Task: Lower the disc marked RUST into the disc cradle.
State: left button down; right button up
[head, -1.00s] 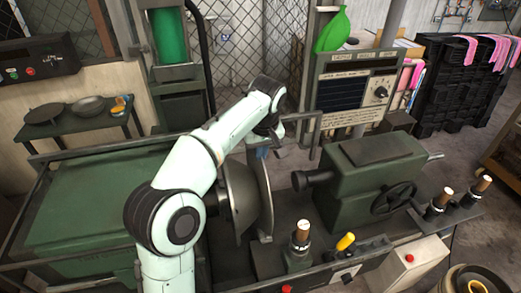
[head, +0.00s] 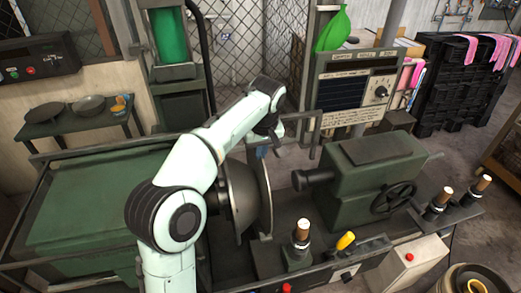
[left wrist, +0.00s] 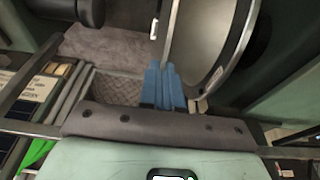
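A thin grey disc (head: 265,195) stands upright over the lathe bed, beside a wider dish-shaped metal form (head: 240,197). The disc also shows in the left wrist view (left wrist: 196,40), with a small pale label whose marking I cannot read. My left gripper (head: 262,152) is at the disc's top edge. In the left wrist view, its blue fingers (left wrist: 163,85) are close together at the rim and look shut on it. I cannot make out the disc cradle; the disc's lower part hides some of the bed below. My right gripper is not in view.
A green tailstock (head: 375,175) with a handwheel stands right of the disc. Wood-topped posts (head: 302,232) and a yellow-handled lever (head: 346,241) line the front. A control panel (head: 355,95) stands behind. A green-topped cabinet (head: 95,205) is at left.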

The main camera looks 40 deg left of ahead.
pick_arm(q)
jog(key=shift+f, duration=0.65)
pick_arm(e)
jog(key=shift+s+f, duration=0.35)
pick_arm(q)
jog(key=shift+f+b, duration=0.35)
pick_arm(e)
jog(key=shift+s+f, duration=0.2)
pick_arm(q)
jog(key=shift+f, duration=0.45)
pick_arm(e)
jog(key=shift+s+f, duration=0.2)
pick_arm(q)
jog(key=shift+f+b, duration=0.3)
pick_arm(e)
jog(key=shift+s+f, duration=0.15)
pick_arm(q)
jog(key=c, duration=1.3)
grip_release()
jog(key=shift+o, duration=0.2)
